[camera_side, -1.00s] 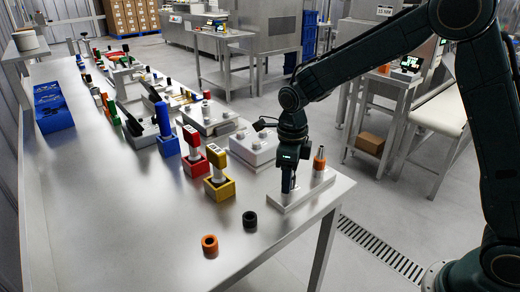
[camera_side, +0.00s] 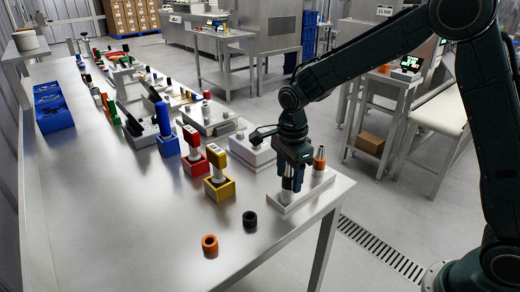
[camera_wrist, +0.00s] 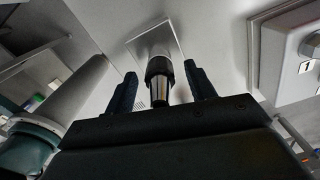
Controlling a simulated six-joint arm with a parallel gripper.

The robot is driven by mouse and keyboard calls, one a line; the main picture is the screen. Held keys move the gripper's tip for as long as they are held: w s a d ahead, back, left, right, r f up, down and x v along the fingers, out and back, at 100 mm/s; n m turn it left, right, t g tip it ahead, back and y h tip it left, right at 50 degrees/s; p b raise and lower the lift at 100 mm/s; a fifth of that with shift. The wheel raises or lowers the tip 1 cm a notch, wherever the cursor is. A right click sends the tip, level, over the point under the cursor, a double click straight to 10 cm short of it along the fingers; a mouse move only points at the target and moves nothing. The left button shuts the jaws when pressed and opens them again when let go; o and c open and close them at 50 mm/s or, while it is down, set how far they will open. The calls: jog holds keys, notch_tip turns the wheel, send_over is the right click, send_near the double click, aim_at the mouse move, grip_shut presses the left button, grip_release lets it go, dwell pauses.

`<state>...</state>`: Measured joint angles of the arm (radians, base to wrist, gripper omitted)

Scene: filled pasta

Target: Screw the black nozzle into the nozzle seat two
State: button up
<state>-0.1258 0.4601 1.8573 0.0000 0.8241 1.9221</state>
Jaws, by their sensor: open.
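A black nozzle (camera_wrist: 160,68) stands upright on a pale base plate (camera_wrist: 145,35). It has a dark collar and a metallic taper pointing towards the wrist camera. My gripper (camera_wrist: 162,84) is open, with one finger on each side of the nozzle and visible gaps between. In the side view my gripper (camera_side: 293,170) points down over the left end of the base plate (camera_side: 312,193) and partly hides the nozzle. A grey box with a "1" label (camera_wrist: 306,67) and a round fitting is cut off at the right of the wrist view. Seat two cannot be made out.
An orange-topped nozzle (camera_side: 319,158) stands close to my gripper on the plate. A black ring (camera_side: 249,220) and an orange ring (camera_side: 209,245) lie in front. Yellow (camera_side: 219,188), red (camera_side: 195,167) and blue (camera_side: 168,146) holders stand to the left. The table's left front is clear.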

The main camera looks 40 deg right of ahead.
jog(key=shift+n, duration=0.5)
jog(key=n, duration=0.9)
jog(key=shift+n, duration=1)
jog(key=n, duration=0.3)
jog(key=shift+n, duration=0.4)
jog(key=n, duration=0.4)
jog(key=shift+n, duration=0.4)
jog(key=shift+c, duration=0.2)
